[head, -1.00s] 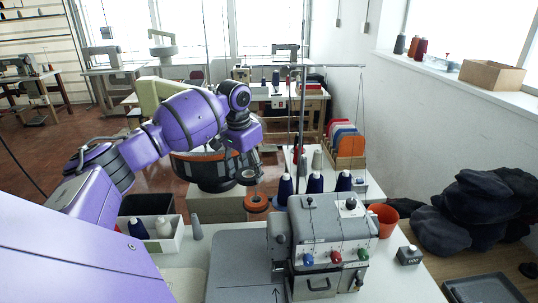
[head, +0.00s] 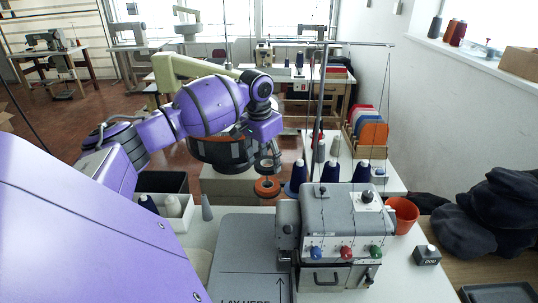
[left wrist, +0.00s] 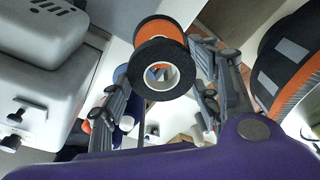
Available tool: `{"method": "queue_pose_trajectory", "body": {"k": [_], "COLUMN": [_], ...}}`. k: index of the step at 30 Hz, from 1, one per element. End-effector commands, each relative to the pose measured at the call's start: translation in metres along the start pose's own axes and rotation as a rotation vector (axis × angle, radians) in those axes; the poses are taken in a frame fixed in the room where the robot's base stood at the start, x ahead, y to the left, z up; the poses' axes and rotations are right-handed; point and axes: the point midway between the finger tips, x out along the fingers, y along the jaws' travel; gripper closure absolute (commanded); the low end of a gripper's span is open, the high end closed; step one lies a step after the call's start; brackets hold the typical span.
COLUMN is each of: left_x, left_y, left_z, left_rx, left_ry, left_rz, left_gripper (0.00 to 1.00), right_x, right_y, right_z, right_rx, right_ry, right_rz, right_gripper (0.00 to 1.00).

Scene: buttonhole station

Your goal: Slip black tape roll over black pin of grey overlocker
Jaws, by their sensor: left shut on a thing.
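A black tape roll (left wrist: 138,72) with a white core is between the fingers of my left gripper (left wrist: 163,70) in the left wrist view. In the head view my left gripper (head: 267,158) is shut on this roll (head: 266,165), in the air left of the machine. The grey overlocker (head: 343,225) stands on the table at centre right, with red, blue and green knobs on its front. The roll is apart from it. A small dark upright part (head: 322,189) on its top may be the black pin; I cannot tell. My right gripper is not in view.
An orange spool (head: 267,187) is below my left gripper. Navy thread cones (head: 330,173) and a tall thread stand rise behind the overlocker. An orange cup (head: 403,214) and a small grey block (head: 426,256) are on its right. A flat grey plate (head: 245,262) lies on its left.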

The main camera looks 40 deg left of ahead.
Motion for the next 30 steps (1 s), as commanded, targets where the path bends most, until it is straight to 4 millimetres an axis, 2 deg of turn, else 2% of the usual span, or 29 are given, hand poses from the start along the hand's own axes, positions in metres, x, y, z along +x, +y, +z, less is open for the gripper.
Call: {"method": "queue_pose_trajectory", "body": {"k": [2, 10, 21, 30], "left_x": [0.009, 0.024, 0.050, 0.062], "left_y": [0.000, 0.001, 0.001, 0.001], "left_z": [0.002, 0.004, 0.008, 0.009], "left_rx": [0.000, -0.001, -0.001, 0.000], "left_ry": [-0.005, 0.000, -0.002, -0.001], "left_rz": [0.000, 0.001, 0.002, 0.001], "left_gripper": [0.63, 0.63, 0.63, 0.63], "right_x": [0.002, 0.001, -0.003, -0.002], "right_y": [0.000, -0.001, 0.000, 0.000], "right_z": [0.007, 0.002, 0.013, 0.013], "right_rx": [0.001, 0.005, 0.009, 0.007], "right_ry": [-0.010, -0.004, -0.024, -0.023], "right_rz": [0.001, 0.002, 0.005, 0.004], "right_gripper": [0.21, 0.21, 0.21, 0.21]}}
